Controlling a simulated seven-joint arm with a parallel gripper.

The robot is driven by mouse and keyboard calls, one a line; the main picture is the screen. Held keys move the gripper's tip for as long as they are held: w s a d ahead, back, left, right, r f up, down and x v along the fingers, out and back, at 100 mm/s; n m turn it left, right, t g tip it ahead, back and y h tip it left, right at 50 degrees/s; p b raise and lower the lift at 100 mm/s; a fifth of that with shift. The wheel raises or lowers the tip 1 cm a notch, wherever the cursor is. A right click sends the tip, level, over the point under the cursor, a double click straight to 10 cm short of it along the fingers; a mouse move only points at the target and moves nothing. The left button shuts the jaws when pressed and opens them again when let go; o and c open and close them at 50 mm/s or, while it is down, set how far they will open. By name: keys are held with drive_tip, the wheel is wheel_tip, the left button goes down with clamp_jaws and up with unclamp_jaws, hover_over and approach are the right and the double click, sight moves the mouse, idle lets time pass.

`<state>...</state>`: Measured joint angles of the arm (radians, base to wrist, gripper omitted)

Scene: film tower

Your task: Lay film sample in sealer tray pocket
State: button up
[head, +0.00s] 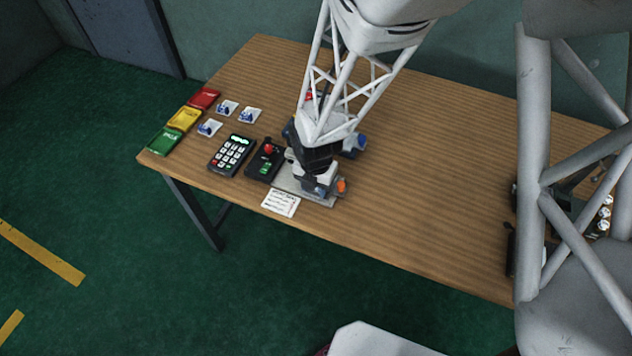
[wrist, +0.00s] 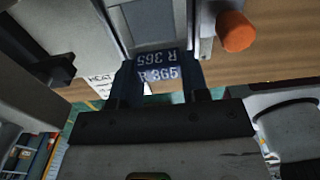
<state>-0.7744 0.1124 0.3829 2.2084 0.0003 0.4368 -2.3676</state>
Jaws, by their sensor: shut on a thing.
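In the wrist view, my gripper (wrist: 158,80) is shut on a small dark blue film sample (wrist: 158,73) marked "R 365"; a second, inverted copy of the marking shows above it. Just beyond the sample is the grey sealer tray (wrist: 203,18) with a framed rectangular pocket (wrist: 150,18). I cannot tell whether the sample touches the tray. In the head view, my gripper (head: 318,178) is over the sealer (head: 322,198) near the table's front edge, and the sample is hidden. An orange knob (head: 341,185) sits at the sealer's right; it also shows in the wrist view (wrist: 237,32).
Left of the sealer are a black box with a red knob (head: 265,160), a keypad (head: 231,154), several small white packets (head: 227,107), and red (head: 204,98), yellow (head: 184,119) and green (head: 164,141) trays. A paper note (head: 281,203) lies in front.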

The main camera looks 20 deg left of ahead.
drive_tip(key=shift+f, duration=0.1)
drive_tip(key=o, duration=1)
drive_tip(key=shift+c, duration=0.2)
wheel_tip(320, 180, up, 13)
drive_tip(key=shift+f, duration=0.2)
idle(0.6)
